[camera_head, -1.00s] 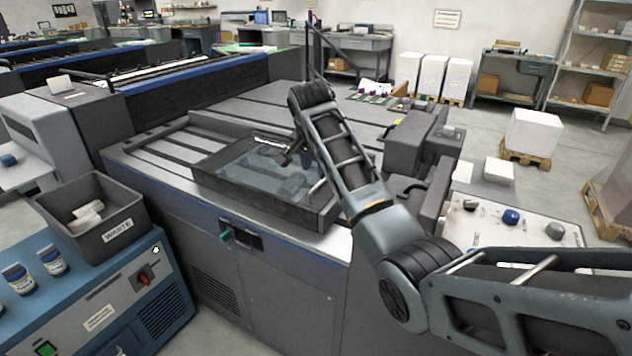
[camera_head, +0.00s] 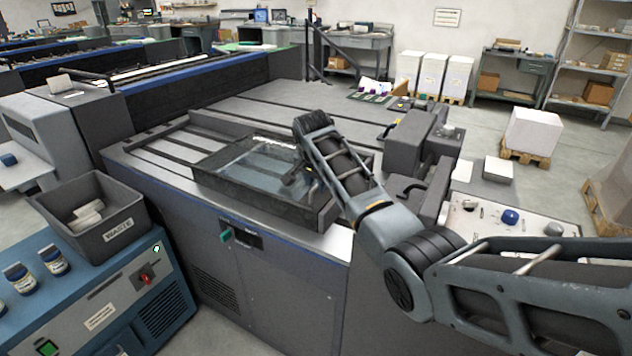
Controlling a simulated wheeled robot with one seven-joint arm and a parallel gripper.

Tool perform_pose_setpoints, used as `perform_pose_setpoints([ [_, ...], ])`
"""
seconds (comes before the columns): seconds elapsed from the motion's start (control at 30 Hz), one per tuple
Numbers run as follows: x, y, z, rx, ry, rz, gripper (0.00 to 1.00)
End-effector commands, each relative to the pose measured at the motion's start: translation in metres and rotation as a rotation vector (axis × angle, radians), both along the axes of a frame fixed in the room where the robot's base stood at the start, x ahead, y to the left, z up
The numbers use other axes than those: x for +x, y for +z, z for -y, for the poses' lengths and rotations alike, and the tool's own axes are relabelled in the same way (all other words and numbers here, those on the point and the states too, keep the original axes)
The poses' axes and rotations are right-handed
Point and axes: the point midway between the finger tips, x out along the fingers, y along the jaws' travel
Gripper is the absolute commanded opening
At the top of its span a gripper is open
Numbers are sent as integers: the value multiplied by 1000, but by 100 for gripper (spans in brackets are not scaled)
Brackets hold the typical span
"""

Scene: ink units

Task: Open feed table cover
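The feed table cover (camera_head: 255,168) is a dark-framed, clear panel lying flat on the grey feed table (camera_head: 250,115) of the press. It looks closed. My gripper (camera_head: 292,180) is over the right part of the clear panel, with my forearm reaching in from the right. The gripper is small and dark, and part of it is behind my wrist. I cannot tell whether its fingers are open or shut, or whether they touch the cover.
A waste bin (camera_head: 103,215) stands on a blue cabinet (camera_head: 100,300) at the left front. Grey blocks (camera_head: 410,145) of the machine rise right of the cover. A white-topped panel with knobs (camera_head: 510,217) is at the right. Pallets with white stacks stand behind.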

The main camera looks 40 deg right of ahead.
Motion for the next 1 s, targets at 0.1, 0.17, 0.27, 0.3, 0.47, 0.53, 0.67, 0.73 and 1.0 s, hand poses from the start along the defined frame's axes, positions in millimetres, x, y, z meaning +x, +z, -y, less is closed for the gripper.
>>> perform_pose_setpoints([
  [0.1,0,0,0,0,0,0,20],
  [0.17,0,0,0,0,0,0,14],
  [0.27,0,0,0,0,0,0,5],
  [0.3,0,0,0,0,0,0,1],
  [0.47,0,0,0,0,0,-1,0],
  [0.53,0,0,0,0,0,-1,0],
  [0.67,0,0,0,0,0,-1,0],
  [0.73,0,0,0,0,0,-1,0],
  [1.0,5,-1,-2,0,1,1,0],
])
